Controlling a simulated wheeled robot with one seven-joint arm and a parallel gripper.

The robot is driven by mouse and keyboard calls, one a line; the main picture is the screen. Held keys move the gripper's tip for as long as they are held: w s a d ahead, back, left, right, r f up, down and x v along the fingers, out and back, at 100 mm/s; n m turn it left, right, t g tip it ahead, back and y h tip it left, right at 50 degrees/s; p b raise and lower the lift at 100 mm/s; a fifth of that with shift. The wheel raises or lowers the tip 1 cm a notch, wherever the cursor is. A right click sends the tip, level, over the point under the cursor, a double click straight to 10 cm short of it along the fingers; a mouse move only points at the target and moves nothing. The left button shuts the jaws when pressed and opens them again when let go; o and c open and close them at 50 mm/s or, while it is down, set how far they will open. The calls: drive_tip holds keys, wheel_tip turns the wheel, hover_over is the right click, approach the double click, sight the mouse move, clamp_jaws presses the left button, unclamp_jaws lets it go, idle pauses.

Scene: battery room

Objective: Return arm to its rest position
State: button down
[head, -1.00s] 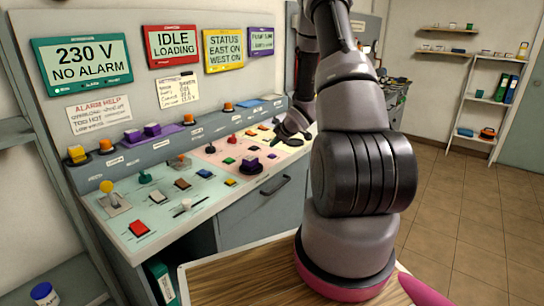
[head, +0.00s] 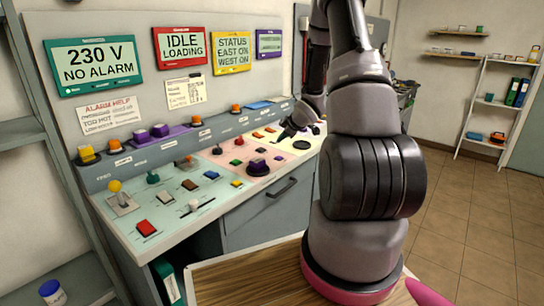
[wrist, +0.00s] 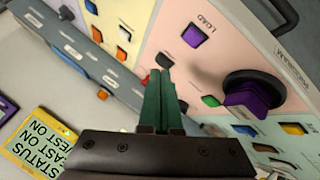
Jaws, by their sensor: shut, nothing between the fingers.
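My arm (head: 372,175) rises from its pink-ringed base at the right of the head view and reaches over the control desk (head: 255,205). My gripper (head: 288,133) hangs over the pink part of the desk, partly hidden behind the arm. In the wrist view, the two green fingers of my gripper (wrist: 160,78) are together with nothing between them. They point at the desk's controls, near a purple LOAD button (wrist: 194,35) and a black knob with a purple grip (wrist: 250,92). Whether the fingertips touch the panel is hard to tell.
Several coloured screens, including a green-framed 230 V one (head: 95,65), hang behind the desk. A yellow-topped lever (head: 117,192) and a red button (head: 146,228) stand at its near left. A white shelf rack (head: 488,105) is at the right. The tiled floor (head: 470,225) between is clear.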

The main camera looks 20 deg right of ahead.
drive_tip(key=shift+r, duration=0.1)
drive_tip(key=s+a+r+m+h, duration=0.2)
drive_tip(key=s+r+m, duration=0.3)
drive_tip(key=r, duration=0.7)
drive_tip(key=s+a+r+m+h, duration=0.1)
drive_tip(key=s+a+r+m, duration=0.15)
drive_tip(key=s+r, duration=0.65)
drive_tip(key=s+a+r+m+g+y, duration=0.1)
drive_tip(key=s+a+r, duration=0.4)
drive_tip(key=s, duration=0.5)
drive_tip(key=s+a+r+m+g+y, duration=0.1)
drive_tip(key=s+a+r+m+y, duration=0.1)
drive_tip(key=s+a+r+m, duration=0.4)
drive_tip(key=s+a, duration=0.2)
drive_tip(key=s, duration=0.2)
drive_tip(key=shift+s+r+y, duration=0.15)
drive_tip(key=shift+s+y, duration=0.2)
drive_tip(key=shift+y, duration=0.05)
drive_tip(key=shift+d+m, duration=0.1)
drive_tip(key=shift+m, duration=0.15)
